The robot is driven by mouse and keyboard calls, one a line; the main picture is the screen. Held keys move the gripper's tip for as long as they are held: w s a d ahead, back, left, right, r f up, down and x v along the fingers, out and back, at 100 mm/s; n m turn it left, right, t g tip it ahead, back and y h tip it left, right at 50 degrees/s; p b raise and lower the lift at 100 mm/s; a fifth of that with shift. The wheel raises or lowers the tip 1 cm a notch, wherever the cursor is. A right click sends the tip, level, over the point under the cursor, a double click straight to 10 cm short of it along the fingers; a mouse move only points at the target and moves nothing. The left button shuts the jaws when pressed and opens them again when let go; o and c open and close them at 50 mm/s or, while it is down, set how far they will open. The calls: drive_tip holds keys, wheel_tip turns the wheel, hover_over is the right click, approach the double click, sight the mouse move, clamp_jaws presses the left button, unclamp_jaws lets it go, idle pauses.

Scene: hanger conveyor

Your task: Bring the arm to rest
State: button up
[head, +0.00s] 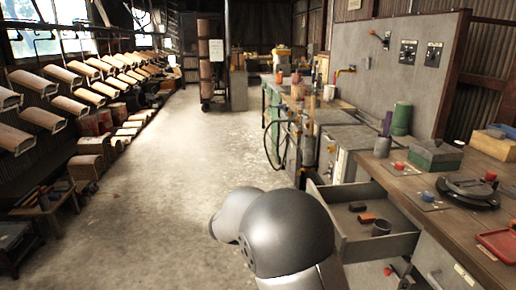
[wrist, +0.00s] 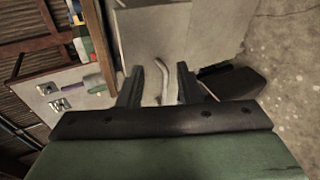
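In the wrist view my gripper (wrist: 158,84) has its two dark fingers spread apart, and I see nothing gripped between them. A pale curved bar (wrist: 162,80) shows between the fingers against a light grey surface; I cannot tell its distance. In the head view the rounded grey links of my arm stand at the bottom middle, in front of the open drawer. My gripper is hidden or out of frame there.
An open drawer (head: 349,245) holding small parts juts from the workbench (head: 408,178) at right. A grey control panel (head: 398,75) stands behind the bench. The concrete floor (head: 175,190) between is clear.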

drive_tip(key=s+d+r+m+g+y+p, duration=0.1)
drive_tip(key=s+d+r+g+y+p, duration=0.2)
drive_tip(key=s, duration=0.5)
drive_tip(key=s+d+r+m+g+y+p, duration=0.1)
drive_tip(key=s+d+r+y+p, duration=0.3)
drive_tip(key=s, duration=0.4)
drive_tip(key=s+a+r+y+p, duration=0.1)
drive_tip(key=s+r+y+p, duration=0.1)
drive_tip(key=s, duration=0.5)
drive_tip(key=s+a+r+m+y+p, duration=0.1)
drive_tip(key=s+a+r+y+p, duration=0.1)
drive_tip(key=s, duration=0.5)
drive_tip(key=shift+r+m+y, duration=0.3)
drive_tip(key=shift+y, duration=0.4)
